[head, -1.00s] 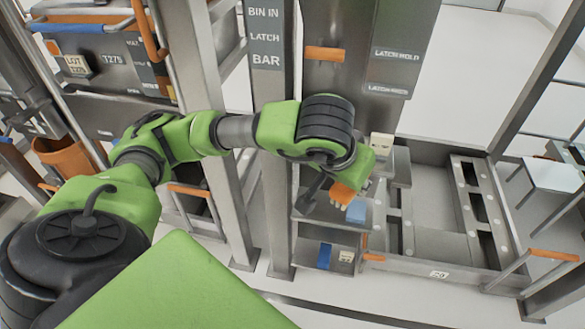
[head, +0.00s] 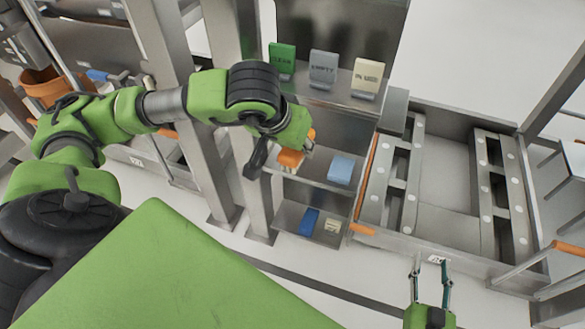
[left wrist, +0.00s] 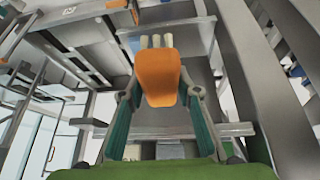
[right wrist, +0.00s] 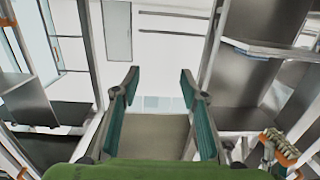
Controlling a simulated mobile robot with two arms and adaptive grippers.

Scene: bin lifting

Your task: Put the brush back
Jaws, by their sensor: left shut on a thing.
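The brush has an orange body (head: 290,158) and, in the left wrist view, pale bristles (left wrist: 158,41) at its far end. My left gripper (head: 287,150) is shut on it. In the left wrist view the orange body (left wrist: 158,75) sits between the two fingers. In the head view the brush is over the left part of the middle shelf (head: 313,168), left of a blue block (head: 341,170); I cannot tell whether it touches the shelf. My right gripper (head: 432,268) is open and empty at the lower right, apart from the shelves.
The top shelf holds a green card (head: 282,58), a grey card (head: 323,68) and a cream card (head: 367,77). The bottom shelf holds a blue block (head: 309,222) and a cream block (head: 332,226). A metal post (head: 247,185) stands left of the shelves, a railed frame (head: 455,205) right.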

